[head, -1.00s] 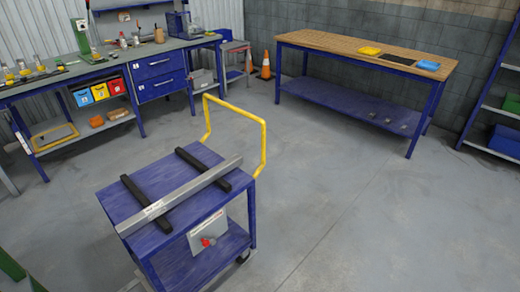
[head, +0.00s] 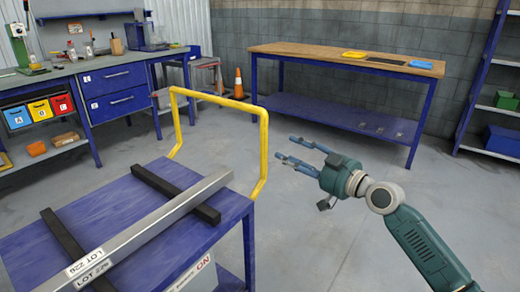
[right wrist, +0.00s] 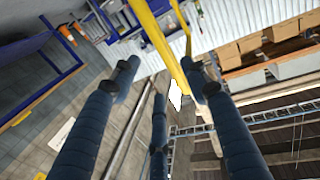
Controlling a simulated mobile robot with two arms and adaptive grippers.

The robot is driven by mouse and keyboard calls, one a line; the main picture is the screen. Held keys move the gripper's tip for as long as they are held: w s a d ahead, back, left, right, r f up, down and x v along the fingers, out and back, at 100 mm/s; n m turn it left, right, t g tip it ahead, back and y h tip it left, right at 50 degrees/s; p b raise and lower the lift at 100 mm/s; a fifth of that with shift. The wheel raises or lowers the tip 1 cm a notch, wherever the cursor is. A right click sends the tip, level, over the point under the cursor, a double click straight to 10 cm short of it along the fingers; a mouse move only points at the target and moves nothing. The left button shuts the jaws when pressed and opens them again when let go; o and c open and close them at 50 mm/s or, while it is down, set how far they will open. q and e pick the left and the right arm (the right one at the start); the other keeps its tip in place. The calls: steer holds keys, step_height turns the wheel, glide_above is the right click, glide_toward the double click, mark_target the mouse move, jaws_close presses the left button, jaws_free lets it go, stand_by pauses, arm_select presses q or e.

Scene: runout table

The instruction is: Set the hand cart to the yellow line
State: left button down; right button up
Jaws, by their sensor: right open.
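The hand cart (head: 110,210) is blue with a yellow tube handle (head: 264,150) at its far right end. It stands at the lower left of the head view, its near part cut off by the frame. In the right wrist view a yellow tube, which looks like the handle (right wrist: 160,40), passes beyond the open fingers. No yellow floor line is recognisable. My left gripper is not in view.
A wood-topped bench (head: 300,55) stands at the back right, a shelf rack (head: 485,85) at the far right. A workbench with blue drawers (head: 112,78) stands at the left. An orange cone (head: 238,85) is by the back wall. Floor between cart and bench is clear.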

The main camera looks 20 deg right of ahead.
mark_target(265, 138)
steer(key=x, duration=0.7)
steer(key=r+x, duration=0.1)
steer(key=x, duration=0.2)
steer(key=shift+w+a+r, duration=0.1)
steer(key=shift+w+a, duration=0.1)
steer(key=shift+a, duration=0.15)
jaws_close()
